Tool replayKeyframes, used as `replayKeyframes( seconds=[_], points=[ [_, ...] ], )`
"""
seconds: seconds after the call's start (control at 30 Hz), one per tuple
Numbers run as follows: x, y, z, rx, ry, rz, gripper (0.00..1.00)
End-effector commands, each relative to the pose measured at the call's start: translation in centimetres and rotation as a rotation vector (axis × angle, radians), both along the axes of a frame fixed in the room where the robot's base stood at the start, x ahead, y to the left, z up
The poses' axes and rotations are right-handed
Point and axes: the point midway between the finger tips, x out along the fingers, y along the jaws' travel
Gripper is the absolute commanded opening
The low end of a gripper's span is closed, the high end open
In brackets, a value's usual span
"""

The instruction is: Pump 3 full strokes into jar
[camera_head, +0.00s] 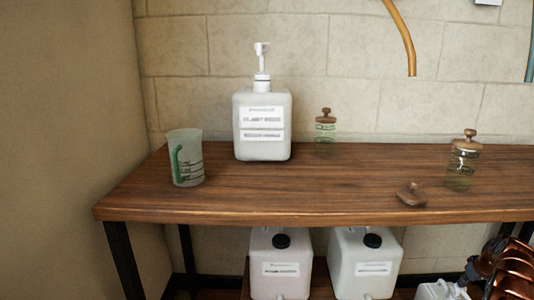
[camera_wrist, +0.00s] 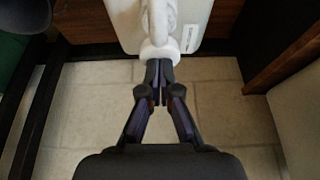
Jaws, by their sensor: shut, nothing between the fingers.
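The white pump bottle (camera_head: 263,139) stands upright on the wooden counter near the wall, its pump head (camera_head: 262,52) raised. One small glass jar (camera_head: 325,142) with a brown knobbed lid stands right of it; a similar lidded jar (camera_head: 462,172) stands further right. A brown knobbed lid (camera_head: 411,194) lies loose on the counter. A translucent measuring jug (camera_head: 185,158) with a green handle stands at the left. My gripper (camera_wrist: 159,68) is shut and empty in the wrist view, its tips close to the white spout-like part (camera_wrist: 158,18) of a labelled white container (camera_wrist: 193,25); contact is unclear.
White canisters with black caps (camera_head: 281,266) (camera_head: 366,266) stand below the counter (camera_head: 290,213). Another white container (camera_head: 443,290) and copper-coloured things (camera_head: 512,270) are at lower right. An orange hose (camera_head: 403,38) hangs above. The front counter middle is clear.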

Motion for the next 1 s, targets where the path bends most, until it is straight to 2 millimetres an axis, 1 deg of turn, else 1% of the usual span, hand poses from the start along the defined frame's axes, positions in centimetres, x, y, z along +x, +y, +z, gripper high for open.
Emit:
replayKeyframes(
  seconds=[0.03, 0.37, 0.53, 0.67, 1.0],
  points=[
    [-0.1, 0.2, -0.6, 0.005, 0.006, 0.001, 0.00],
    [0.0, 0.2, -1.9, 0.004, 0.005, 0.001, 0.00],
    [0.0, 0.2, -1.8, 0.004, 0.004, 0.001, 0.00],
    [0.0, 0.2, -1.4, 0.004, 0.004, 0.002, 0.00],
    [0.0, 0.1, 1.1, 0.004, 0.004, 0.001, 0.00]
  ],
)
